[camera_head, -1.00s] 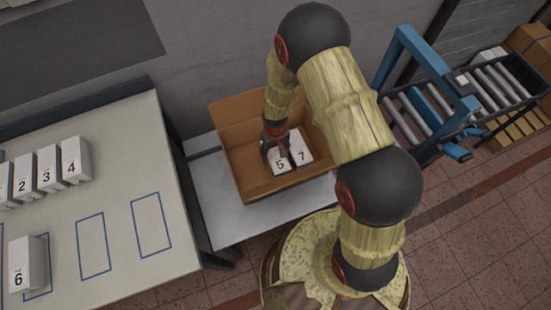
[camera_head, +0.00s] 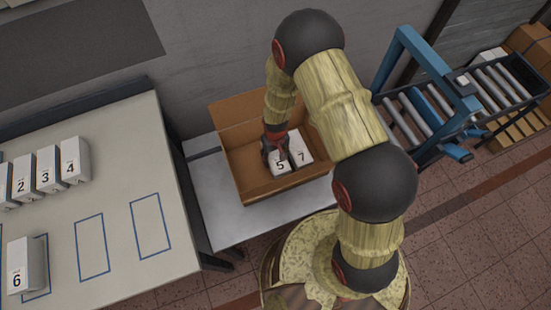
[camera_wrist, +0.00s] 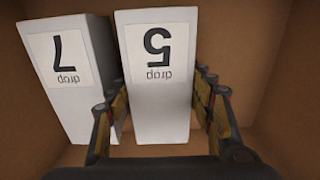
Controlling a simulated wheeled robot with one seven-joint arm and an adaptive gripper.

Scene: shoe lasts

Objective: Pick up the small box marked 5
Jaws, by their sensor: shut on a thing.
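The small white box marked 5 (camera_head: 280,165) stands upright inside an open cardboard box (camera_head: 254,188). My gripper (camera_head: 276,146) reaches down into the carton at the 5 box. In the wrist view my gripper (camera_wrist: 160,112) has one finger on each side of the 5 box (camera_wrist: 158,100) and is shut on it. The left finger lies in the gap between the 5 box and the box marked 7. The label of the 5 box shows upside down in the wrist view. I cannot tell whether the box is lifted off the carton floor.
The white box marked 7 (camera_head: 301,152) stands close beside the 5 box, also in the wrist view (camera_wrist: 66,70). Carton walls surround both. At left, a table (camera_head: 120,270) holds several numbered white boxes and blue outlines. A blue-framed roller conveyor (camera_head: 430,100) stands at right.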

